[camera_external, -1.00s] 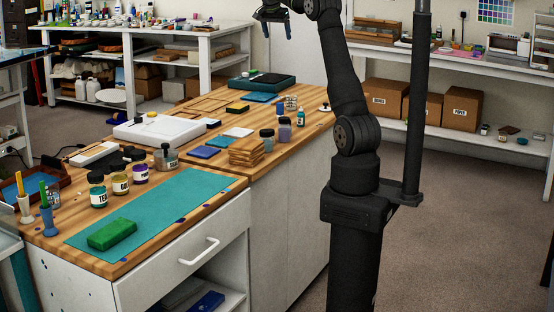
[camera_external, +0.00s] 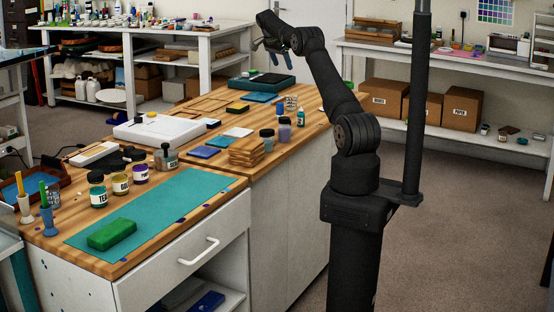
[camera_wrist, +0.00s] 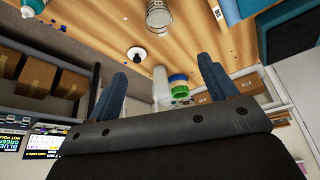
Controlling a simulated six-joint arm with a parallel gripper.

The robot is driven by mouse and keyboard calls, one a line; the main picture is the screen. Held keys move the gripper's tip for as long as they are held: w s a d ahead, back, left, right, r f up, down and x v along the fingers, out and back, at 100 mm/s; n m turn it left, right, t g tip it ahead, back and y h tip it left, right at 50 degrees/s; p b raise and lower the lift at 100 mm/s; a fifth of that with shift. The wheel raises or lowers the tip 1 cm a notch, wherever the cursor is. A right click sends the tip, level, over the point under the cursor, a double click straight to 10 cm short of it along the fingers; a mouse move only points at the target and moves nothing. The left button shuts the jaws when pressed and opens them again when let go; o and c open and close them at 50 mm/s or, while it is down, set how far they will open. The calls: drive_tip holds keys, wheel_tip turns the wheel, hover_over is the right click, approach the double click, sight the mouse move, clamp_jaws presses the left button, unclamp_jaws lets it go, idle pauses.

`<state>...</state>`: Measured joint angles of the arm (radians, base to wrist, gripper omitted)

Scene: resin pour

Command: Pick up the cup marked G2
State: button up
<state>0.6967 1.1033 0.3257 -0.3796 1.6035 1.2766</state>
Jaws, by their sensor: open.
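My gripper (camera_external: 280,56) is raised above the far end of the wooden bench, with its fingers apart and nothing between them. In the wrist view its two blue-grey fingers (camera_wrist: 162,68) are spread. A clear cup (camera_wrist: 158,18) stands on the wood at the top of the wrist view, beyond the fingertips and partly cut off by the frame edge. In the external view a clear cup with dark markings (camera_external: 291,103) stands near the far right of the bench. I cannot read a G2 mark on any cup.
Two lidded jars (camera_external: 267,140) stand close by, with stacked wooden coasters (camera_external: 246,152) in front. A small teal bottle (camera_external: 303,118) is to the right. A white tray (camera_external: 150,132) and dark teal box (camera_external: 262,83) occupy the bench. The teal mat (camera_external: 165,210) has bare room.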

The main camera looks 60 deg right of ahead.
wheel_tip(320, 180, down, 3)
approach(292, 102)
drive_tip(key=d+f, duration=0.5)
drive_tip(key=x, duration=0.5)
drive_tip(key=shift+w+a+f, duration=0.2)
drive_tip(key=c, duration=1.1)
